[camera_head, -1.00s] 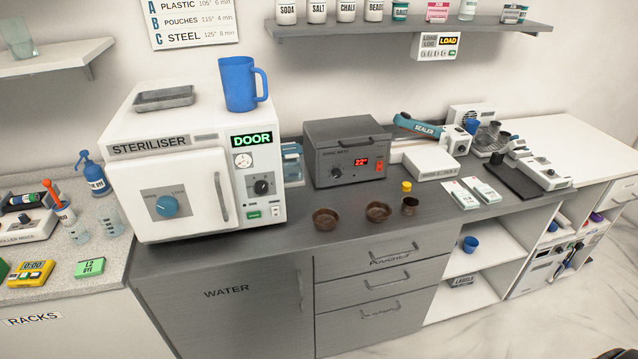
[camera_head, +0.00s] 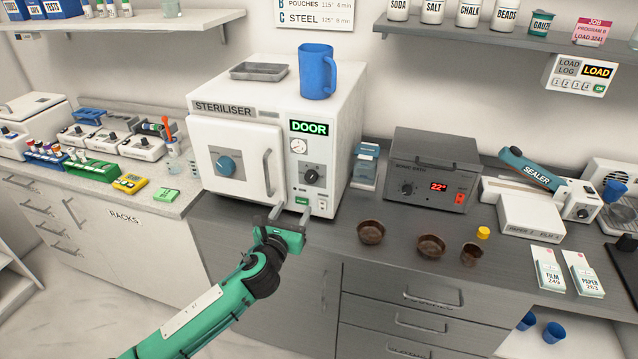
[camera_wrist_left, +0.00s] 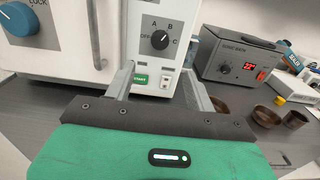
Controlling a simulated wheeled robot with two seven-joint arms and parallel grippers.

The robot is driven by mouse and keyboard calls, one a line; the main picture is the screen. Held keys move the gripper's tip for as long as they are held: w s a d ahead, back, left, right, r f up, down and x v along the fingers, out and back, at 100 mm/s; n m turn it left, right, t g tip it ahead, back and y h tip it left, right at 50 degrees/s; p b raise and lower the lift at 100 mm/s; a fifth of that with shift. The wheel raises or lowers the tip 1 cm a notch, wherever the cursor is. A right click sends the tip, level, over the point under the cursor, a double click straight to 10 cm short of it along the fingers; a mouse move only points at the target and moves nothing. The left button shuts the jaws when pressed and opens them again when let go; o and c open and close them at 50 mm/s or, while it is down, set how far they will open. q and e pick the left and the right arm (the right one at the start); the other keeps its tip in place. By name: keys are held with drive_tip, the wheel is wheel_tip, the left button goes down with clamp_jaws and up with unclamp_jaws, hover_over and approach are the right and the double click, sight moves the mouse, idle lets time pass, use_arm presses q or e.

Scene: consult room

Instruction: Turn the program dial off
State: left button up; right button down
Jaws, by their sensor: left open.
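The program dial (camera_head: 311,176) is a black knob on the right-hand panel of the white steriliser (camera_head: 235,180). In the left wrist view, the dial (camera_wrist_left: 159,40) has the marks OFF, A, B and C around it. Its pointer leans to the upper right, though the exact mark is hard to read. The steriliser's display (camera_head: 309,128) reads DOOR in green. My left gripper (camera_head: 290,214) is open and empty, in front of and below the dial, apart from it. In the wrist view its fingers (camera_wrist_left: 160,72) spread below the dial. My right gripper is out of view.
The door handle (camera_head: 267,173) and blue lock knob (camera_head: 226,166) are left of the dial. A green switch (camera_head: 302,201) sits below it. A blue jug (camera_head: 317,72) stands on top. A grey sonic bath (camera_head: 435,170) and brown bowls (camera_head: 371,232) are to the right.

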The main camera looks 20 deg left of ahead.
sight(310, 179)
use_arm(q)
drive_tip(key=w+p, duration=0.2)
drive_tip(key=w, duration=0.9)
drive_tip(key=shift+d, duration=0.15)
drive_tip(key=shift+w, duration=0.75)
drive_tip(key=c, duration=1)
drive_tip(key=shift+o, duration=0.2)
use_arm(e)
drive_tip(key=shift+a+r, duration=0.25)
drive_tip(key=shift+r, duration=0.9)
